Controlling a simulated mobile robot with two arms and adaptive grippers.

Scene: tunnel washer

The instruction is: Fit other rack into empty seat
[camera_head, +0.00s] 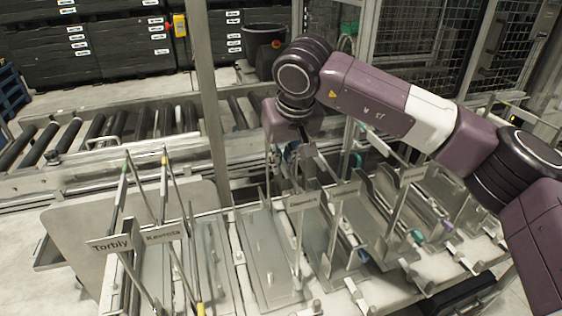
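My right arm comes in from the right, and its gripper (297,150) points down over the back edge of the bench, at the top of a metal rack (335,235) with a small label plate. The fingers are small and partly hidden, so I cannot tell whether they are shut or touch the rack. Two racks with plates reading "Torbly" (110,243) and "Kavrola" (165,234) stand at the left. Between them and the middle rack is a flat bare metal seat (268,262). Another labelled rack (408,190) stands further right, partly behind my arm. My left gripper is not in view.
A roller conveyor (150,122) runs behind the bench, with a metal post (208,100) in front of it. Black crates (120,50) are stacked at the back left. A dark bin (264,45) and mesh guarding (410,45) stand behind my arm.

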